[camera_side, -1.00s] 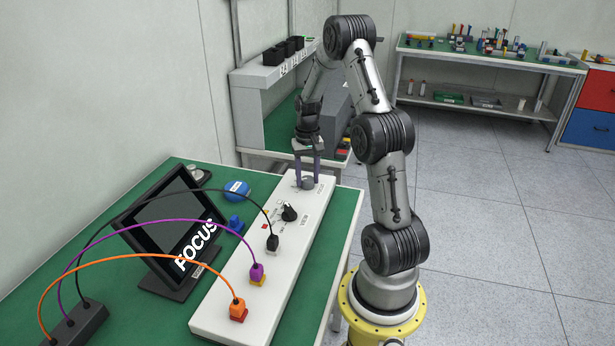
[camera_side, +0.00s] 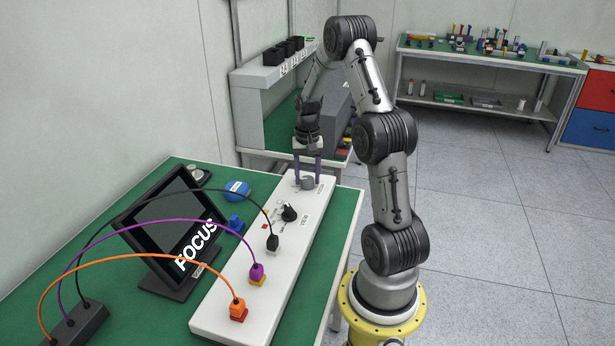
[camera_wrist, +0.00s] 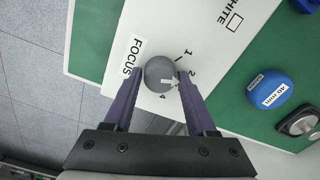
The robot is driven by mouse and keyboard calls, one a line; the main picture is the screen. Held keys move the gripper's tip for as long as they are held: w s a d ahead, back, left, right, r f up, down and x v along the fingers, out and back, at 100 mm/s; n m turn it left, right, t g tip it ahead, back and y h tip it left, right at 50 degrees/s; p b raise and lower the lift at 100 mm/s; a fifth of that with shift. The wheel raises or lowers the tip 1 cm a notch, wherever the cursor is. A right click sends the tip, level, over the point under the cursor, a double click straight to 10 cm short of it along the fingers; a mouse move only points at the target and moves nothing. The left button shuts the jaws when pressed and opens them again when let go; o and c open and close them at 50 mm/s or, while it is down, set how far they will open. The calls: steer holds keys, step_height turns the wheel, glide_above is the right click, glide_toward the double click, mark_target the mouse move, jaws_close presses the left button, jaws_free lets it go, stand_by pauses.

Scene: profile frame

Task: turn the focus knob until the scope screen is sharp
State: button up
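The grey round focus knob (camera_wrist: 158,75) sits on the white panel (camera_side: 220,310) beside the word FOCUS and a numbered scale. It also shows near the panel's far end in the side view (camera_side: 308,184). My gripper (camera_wrist: 160,73) points down, with one purple finger on each side of the knob; it also shows in the side view (camera_side: 308,184). The fingertips are very close to the knob, but I cannot tell whether they touch it. The dark scope screen (camera_side: 165,225) shows white FOCUS lettering, tilted and readable.
A black pointer knob (camera_side: 289,212) and several cable plugs sit farther along the panel. Black, purple and orange cables arch over to a dark block (camera_side: 78,325). A blue round object (camera_side: 237,190) lies on the green table beside the panel.

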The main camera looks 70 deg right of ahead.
mark_target(307, 178)
steer(key=shift+o, duration=1.4)
step_height(307, 178, up, 14)
steer(key=shift+f, duration=0.1)
